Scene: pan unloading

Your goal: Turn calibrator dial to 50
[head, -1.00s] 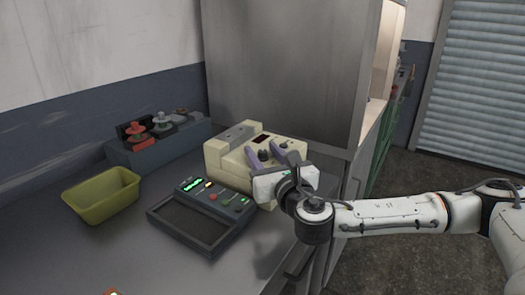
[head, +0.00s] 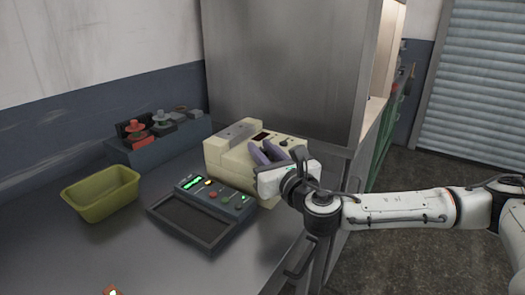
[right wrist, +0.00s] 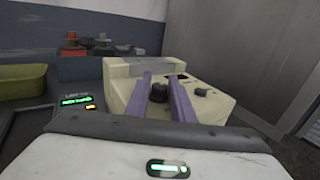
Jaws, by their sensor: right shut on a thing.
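The calibrator (head: 222,158) is a cream box at the back right of the bench, with a dark display on top. My right gripper (head: 262,153) reaches over it from the right, its two purple fingers close together. In the right wrist view the black dial (right wrist: 158,91) sits between the fingers, and the gripper is shut on it. In the head view the fingers mostly hide the dial. The dial's reading is too small to make out. My left gripper is not in view.
A dark tray device (head: 205,222) with lit green indicators lies in front of the calibrator. A yellow-green bin (head: 100,197) stands at left. A grey rack (head: 160,148) with red and grey parts is behind. A metal cabinet (head: 285,70) rises behind the calibrator.

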